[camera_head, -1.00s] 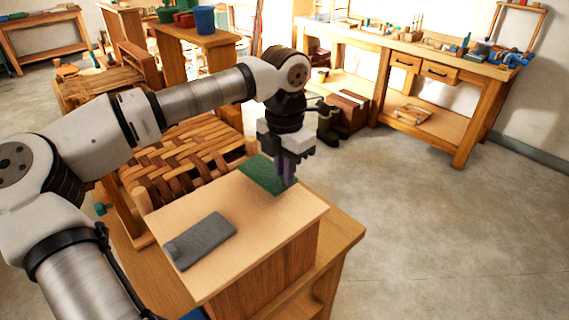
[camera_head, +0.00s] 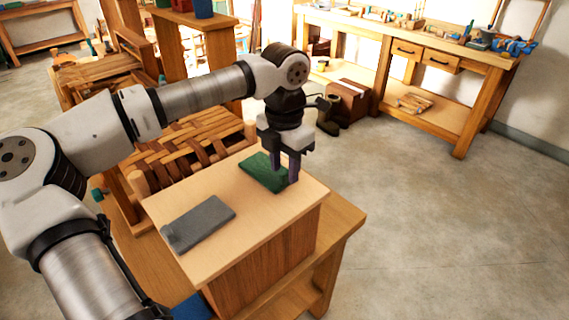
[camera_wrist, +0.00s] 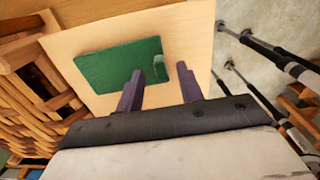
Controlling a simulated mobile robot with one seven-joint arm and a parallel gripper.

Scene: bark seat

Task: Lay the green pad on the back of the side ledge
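The green pad (camera_head: 262,172) lies on the back part of the pale-topped side ledge (camera_head: 255,213), close to its back edge. In the wrist view the pad (camera_wrist: 112,65) looks flat on the pale top. My gripper (camera_head: 285,172) points down at the pad's right end. Its two purple-grey fingers (camera_wrist: 158,76) stand apart in the wrist view. The left finger overlaps the pad's near edge and the right finger is beside the pad over bare wood. Nothing shows clamped between them. I cannot tell whether a finger touches the pad.
A grey pad (camera_head: 199,223) lies on the front left of the ledge top. A woven bark seat (camera_head: 185,150) stands just behind and left of the ledge. A workbench (camera_head: 420,65) with tools is at the back right. The concrete floor on the right is clear.

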